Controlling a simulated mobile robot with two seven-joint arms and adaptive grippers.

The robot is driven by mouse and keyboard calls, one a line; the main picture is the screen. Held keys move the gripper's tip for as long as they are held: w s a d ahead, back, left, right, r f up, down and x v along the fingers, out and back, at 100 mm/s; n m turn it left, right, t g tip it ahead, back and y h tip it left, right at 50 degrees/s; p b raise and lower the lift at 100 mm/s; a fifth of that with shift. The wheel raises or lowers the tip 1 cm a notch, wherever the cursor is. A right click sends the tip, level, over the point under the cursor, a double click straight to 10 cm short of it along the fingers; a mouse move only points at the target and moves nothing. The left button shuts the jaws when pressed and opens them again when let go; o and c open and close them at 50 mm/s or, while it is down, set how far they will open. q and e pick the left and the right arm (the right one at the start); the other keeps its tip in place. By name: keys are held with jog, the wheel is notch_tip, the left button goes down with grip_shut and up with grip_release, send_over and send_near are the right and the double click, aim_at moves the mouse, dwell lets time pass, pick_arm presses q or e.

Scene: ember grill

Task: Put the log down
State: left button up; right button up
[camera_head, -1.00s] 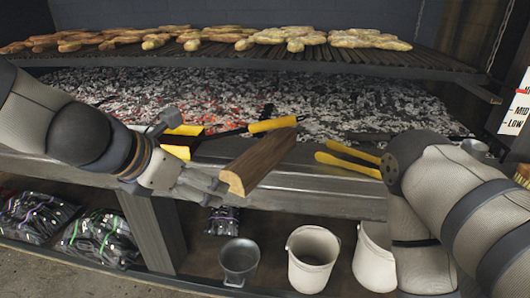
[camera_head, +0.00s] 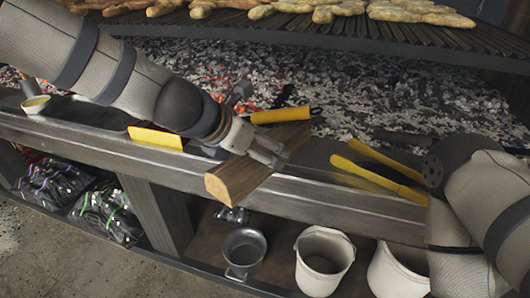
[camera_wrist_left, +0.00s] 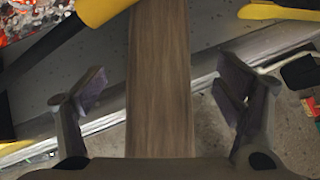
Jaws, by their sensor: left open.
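In the left wrist view the two fingers stand wide apart, one on each side of the log (camera_wrist_left: 160,80), with a gap on both sides. The log's far end is cut off in that view. My right arm is at the right of the head view; its gripper does not show.
Yellow-handled tools lie near the log: one behind it (camera_head: 280,115), one to its left (camera_head: 156,138), and a pair of yellow handles (camera_head: 385,170) to its right. Glowing coals (camera_head: 330,80) lie behind the ledge. Buckets (camera_head: 323,262) and bagged goods (camera_head: 105,212) are below.

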pick_arm(q)
jog(key=x, duration=0.3)
jog(key=shift+a+f, duration=0.1)
jog(key=shift+f, duration=0.15)
jog(key=shift+w, duration=0.1)
jog(key=shift+r, duration=0.15)
jog(key=shift+c, duration=0.6)
jog(key=c, duration=1.8)
grip_shut()
jog(key=shift+r, duration=0.15)
